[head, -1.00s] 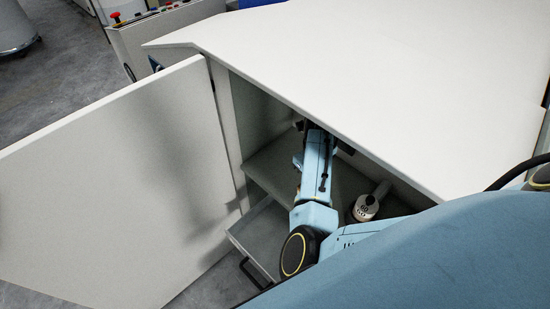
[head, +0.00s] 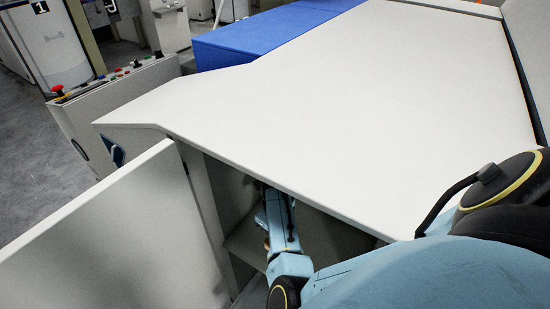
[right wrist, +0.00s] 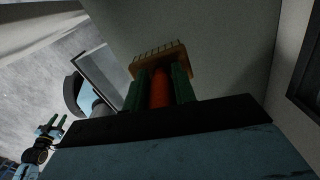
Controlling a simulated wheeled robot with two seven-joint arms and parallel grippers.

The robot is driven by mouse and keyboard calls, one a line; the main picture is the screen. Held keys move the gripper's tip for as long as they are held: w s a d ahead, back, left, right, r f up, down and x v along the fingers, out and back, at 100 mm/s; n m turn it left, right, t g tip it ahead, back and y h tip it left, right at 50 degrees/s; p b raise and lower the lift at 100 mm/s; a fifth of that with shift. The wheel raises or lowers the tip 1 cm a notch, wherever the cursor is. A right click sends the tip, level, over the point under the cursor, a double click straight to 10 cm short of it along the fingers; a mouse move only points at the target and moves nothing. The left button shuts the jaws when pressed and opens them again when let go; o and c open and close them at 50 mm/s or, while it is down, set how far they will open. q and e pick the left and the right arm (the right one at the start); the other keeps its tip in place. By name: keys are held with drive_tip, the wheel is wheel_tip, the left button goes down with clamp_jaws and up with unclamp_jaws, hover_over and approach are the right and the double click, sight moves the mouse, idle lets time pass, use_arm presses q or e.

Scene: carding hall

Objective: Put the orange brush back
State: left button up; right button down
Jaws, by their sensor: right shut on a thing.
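The orange brush shows in the right wrist view, with its orange handle (right wrist: 160,90) between two green fingers and its tan head and bristles (right wrist: 158,58) beyond the fingertips. My right gripper (right wrist: 161,80) is shut on it. In the head view my right arm reaches into the open cabinet (head: 212,205) under the white top, and the top's edge hides the gripper and brush. My left gripper (right wrist: 54,126) shows small at the lower left of the right wrist view, its green fingers apart and empty, well away from the brush.
The cabinet's white top (head: 290,110) overhangs the opening close above my arm. Its door (head: 120,240) stands open to the left. Inside is a shelf (head: 248,240). A control box with a red button (head: 58,89) stands behind at the left.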

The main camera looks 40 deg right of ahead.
use_arm(q)
drive_tip(key=shift+a+f+b, duration=0.4)
drive_tip(key=shift+a+f, duration=0.1)
drive_tip(key=shift+a, duration=0.05)
use_arm(e)
drive_tip(key=shift+f, duration=1.6)
drive_tip(key=shift+f, duration=0.2)
use_arm(q)
drive_tip(key=shift+f, duration=0.1)
use_arm(e)
drive_tip(key=c, duration=1.1)
unclamp_jaws()
drive_tip(key=shift+c, duration=0.2)
